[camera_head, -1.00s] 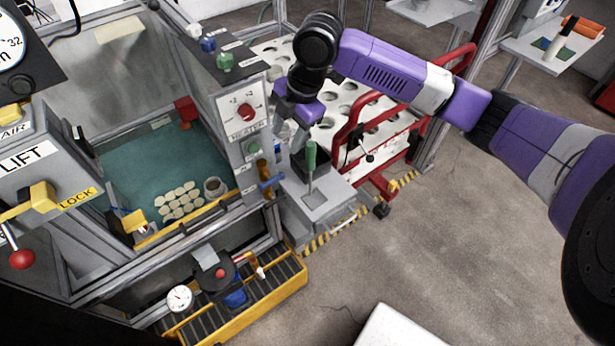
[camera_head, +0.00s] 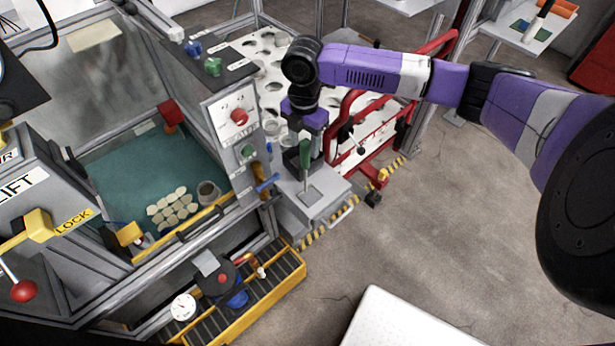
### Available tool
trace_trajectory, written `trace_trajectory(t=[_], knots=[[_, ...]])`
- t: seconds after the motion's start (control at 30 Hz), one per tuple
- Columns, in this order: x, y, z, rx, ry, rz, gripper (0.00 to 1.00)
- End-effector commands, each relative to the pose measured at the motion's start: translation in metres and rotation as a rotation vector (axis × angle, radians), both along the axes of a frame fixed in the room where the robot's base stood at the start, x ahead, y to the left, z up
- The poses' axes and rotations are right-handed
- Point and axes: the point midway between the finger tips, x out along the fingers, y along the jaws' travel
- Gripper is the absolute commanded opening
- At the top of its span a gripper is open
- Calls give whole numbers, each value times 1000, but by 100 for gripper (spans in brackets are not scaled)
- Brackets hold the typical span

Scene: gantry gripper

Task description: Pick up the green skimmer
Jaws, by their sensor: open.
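The green skimmer (camera_head: 305,153) stands upright at the side of the tank, its green handle on top and a thin shaft running down to a grey box top. My gripper (camera_head: 304,141) points down directly above and around the upper end of the green handle in the picture. It is open. The fingertips are small and partly hidden, so I cannot tell whether they touch the handle.
The heater panel (camera_head: 237,118) stands just left of my gripper. A white perforated board (camera_head: 270,88) lies behind it, and red tube frames (camera_head: 348,115) stand to its right. The floor at the right is open. A white surface (camera_head: 400,325) is at the bottom.

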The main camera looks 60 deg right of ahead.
Motion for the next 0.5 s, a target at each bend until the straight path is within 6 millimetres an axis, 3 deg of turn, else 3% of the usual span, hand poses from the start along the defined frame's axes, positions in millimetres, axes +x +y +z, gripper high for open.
trace_trajectory(t=[0.27, 0.5], knots=[[0, 0, -4, -1, -1, 1, 50], [0, 0, -4, -1, -1, 1, 5]])
